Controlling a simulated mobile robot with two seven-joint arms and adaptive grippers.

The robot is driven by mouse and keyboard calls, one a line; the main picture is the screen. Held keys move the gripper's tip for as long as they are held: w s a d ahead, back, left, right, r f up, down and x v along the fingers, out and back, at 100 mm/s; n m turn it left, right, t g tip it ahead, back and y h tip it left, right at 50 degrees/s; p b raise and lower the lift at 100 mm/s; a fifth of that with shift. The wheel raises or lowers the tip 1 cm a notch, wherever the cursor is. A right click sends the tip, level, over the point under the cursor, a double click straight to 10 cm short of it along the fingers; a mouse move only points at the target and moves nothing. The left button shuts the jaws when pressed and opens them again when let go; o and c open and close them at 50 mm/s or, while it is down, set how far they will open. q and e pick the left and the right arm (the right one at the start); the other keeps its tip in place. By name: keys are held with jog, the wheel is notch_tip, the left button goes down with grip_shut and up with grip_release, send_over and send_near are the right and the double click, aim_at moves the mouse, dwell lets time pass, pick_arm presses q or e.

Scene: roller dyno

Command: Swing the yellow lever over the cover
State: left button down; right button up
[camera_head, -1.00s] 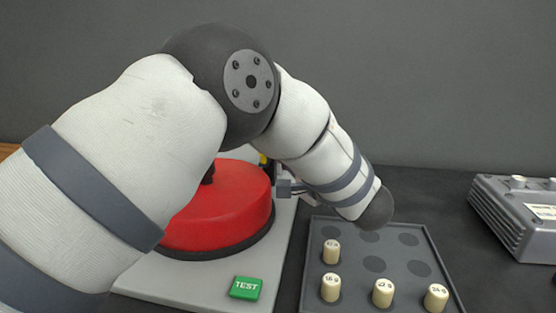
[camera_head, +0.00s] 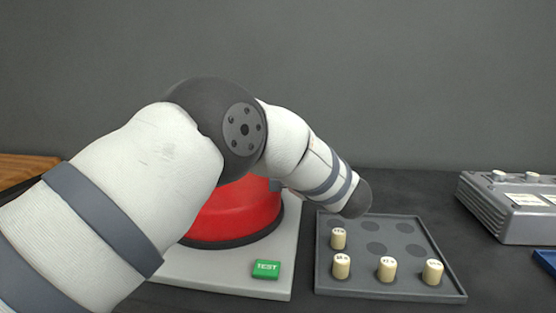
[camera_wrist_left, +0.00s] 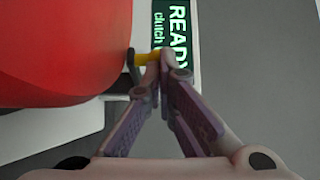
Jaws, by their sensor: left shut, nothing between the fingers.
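The red cover (camera_head: 238,214) sits on a light grey base (camera_head: 225,272), partly hidden behind my left arm in the head view. It also fills the upper left of the left wrist view (camera_wrist_left: 60,45). The yellow lever (camera_wrist_left: 147,57) shows in the left wrist view as a short bar with a dark end by the cover's edge. The lever is hidden in the head view. My left gripper (camera_wrist_left: 159,62) is shut and empty, its fingertips right at the lever's right part; I cannot tell whether they touch. My right gripper is not in view.
A green TEST button (camera_head: 266,269) is on the base's front. A dark tray (camera_head: 390,288) with several cream weights stands to the right. A grey box (camera_head: 510,208) is farther right. A READY clutch display (camera_wrist_left: 178,30) is just beyond the fingertips.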

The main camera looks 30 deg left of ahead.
pick_arm(q)
jog(key=shift+s+a, duration=0.15)
jog(key=shift+a, duration=0.2)
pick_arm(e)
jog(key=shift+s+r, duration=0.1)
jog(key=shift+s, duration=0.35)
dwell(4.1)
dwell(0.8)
